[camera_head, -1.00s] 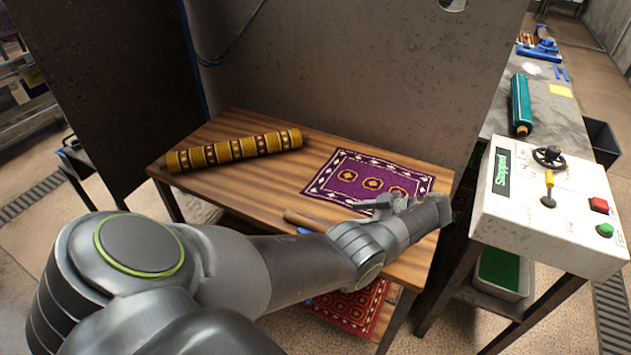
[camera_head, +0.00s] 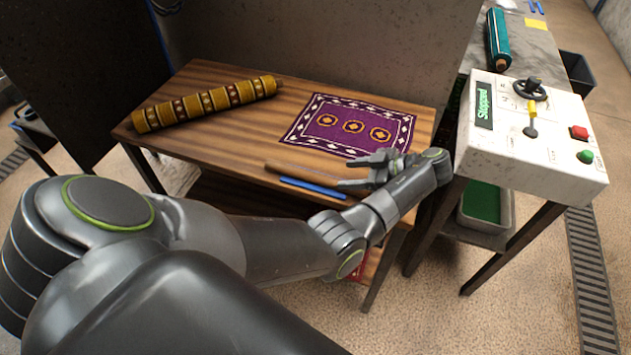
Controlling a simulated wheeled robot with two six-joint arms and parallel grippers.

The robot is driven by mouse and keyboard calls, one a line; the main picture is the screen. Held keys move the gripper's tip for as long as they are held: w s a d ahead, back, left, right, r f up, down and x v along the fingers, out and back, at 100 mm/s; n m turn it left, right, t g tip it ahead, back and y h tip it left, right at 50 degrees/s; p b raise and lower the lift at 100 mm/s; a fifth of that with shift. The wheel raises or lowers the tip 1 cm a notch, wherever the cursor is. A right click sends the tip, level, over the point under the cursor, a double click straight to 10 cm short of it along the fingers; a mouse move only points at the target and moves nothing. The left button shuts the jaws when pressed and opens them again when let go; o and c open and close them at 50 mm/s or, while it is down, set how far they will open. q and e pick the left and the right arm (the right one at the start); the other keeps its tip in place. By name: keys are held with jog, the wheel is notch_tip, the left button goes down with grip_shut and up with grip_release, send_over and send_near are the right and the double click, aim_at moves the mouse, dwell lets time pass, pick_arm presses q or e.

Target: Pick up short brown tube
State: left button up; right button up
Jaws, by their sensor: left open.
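A short brown tube (camera_head: 300,170) lies on the wooden table near its front edge, below the purple rug. My left gripper (camera_head: 355,172) is at the tube's right end, with its open fingers pointing left. The gripper hides the tube's right end, and I cannot tell whether the fingers touch it. My right gripper is not in view.
A blue stick (camera_head: 313,188) lies just in front of the tube. A purple patterned rug (camera_head: 352,124) lies flat behind it. A rolled yellow rug (camera_head: 205,103) lies at the back left. A white control box (camera_head: 540,140) stands to the right of the table (camera_head: 225,150).

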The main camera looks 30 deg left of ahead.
aim_at(321, 176)
pick_arm(q)
jog(key=b+x, duration=0.2)
jog(key=x, duration=0.1)
jog(key=shift+a+f, duration=0.25)
jog(key=shift+a, duration=0.05)
jog(key=shift+s+a, duration=0.15)
jog(key=shift+a, duration=0.15)
jog(key=b+x, duration=0.4)
jog(key=shift+a+f, duration=0.15)
jog(key=shift+f, duration=0.15)
jog(key=shift+a, duration=0.35)
jog(key=shift+s, duration=0.1)
jog(key=shift+c, duration=0.3)
jog(key=c, duration=1)
